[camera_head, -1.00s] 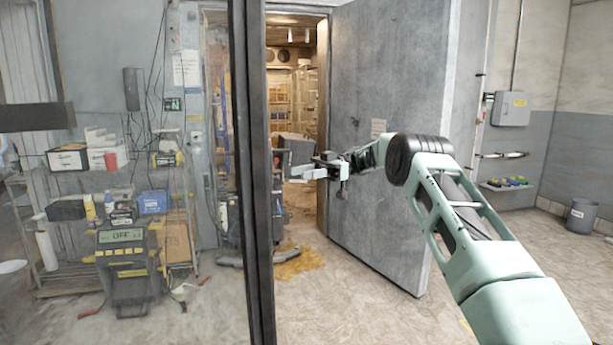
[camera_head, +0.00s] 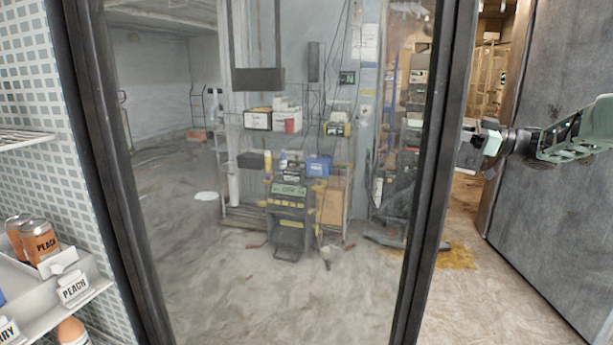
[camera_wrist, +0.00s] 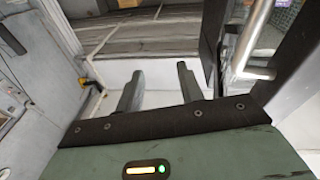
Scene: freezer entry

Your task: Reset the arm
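My gripper (camera_head: 474,142) shows at the right of the head view, in front of the lit doorway and just right of a dark-framed glass panel. My mint-green arm runs off the right edge. In the wrist view my gripper (camera_wrist: 160,78) has its two grey fingers apart, with nothing held between them. Most of my arm is out of the head view.
The dark frame (camera_head: 428,190) of the glass panel stands left of my gripper. The grey door (camera_head: 555,150) is close on the right. A metal handle (camera_wrist: 250,40) shows right of the fingers. Peach cans (camera_head: 38,238) sit on a shelf at left.

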